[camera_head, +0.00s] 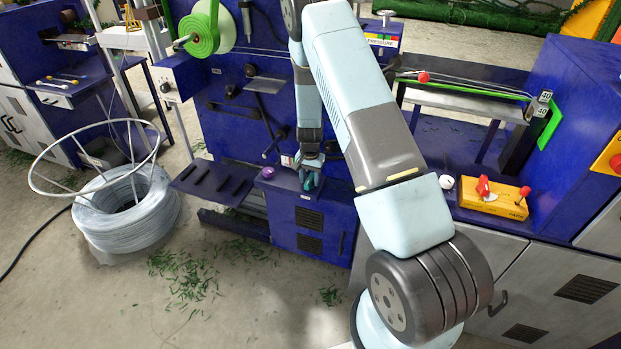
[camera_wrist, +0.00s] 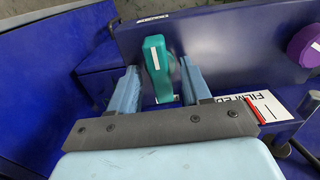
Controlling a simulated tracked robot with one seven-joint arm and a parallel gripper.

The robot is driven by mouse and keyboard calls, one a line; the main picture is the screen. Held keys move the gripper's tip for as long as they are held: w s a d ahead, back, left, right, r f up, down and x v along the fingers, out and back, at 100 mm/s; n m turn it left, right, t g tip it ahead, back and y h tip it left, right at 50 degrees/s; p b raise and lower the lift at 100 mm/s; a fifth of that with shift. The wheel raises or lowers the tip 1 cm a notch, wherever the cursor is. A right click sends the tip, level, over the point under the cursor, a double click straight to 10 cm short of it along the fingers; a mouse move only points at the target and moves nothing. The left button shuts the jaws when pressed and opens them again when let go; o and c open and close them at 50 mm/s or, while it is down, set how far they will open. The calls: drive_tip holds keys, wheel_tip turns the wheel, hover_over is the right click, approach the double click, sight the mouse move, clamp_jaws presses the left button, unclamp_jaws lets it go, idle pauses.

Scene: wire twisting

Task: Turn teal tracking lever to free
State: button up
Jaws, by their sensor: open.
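The teal lever (camera_wrist: 157,66) with a white mark on its grip stands in front of a blue panel in the wrist view. My gripper (camera_wrist: 163,80) is open, with one light-blue finger on each side of the lever. The right finger is very close to the lever; I cannot tell whether it touches. The lever's lower end is partly hidden by the gripper. In the head view my gripper (camera_head: 309,172) points down at the blue machine, and the teal lever there is hardly distinguishable from it.
A purple knob (camera_wrist: 304,46) sits to the right on the same panel. A wire coil (camera_head: 125,212) stands on the floor at left. A yellow box (camera_head: 490,199) with red knobs is at right.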

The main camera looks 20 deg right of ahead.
clamp_jaws()
idle(0.4)
drive_tip(key=shift+n, duration=0.3)
drive_tip(key=n, duration=1.3)
drive_tip(key=shift+n, duration=2.1)
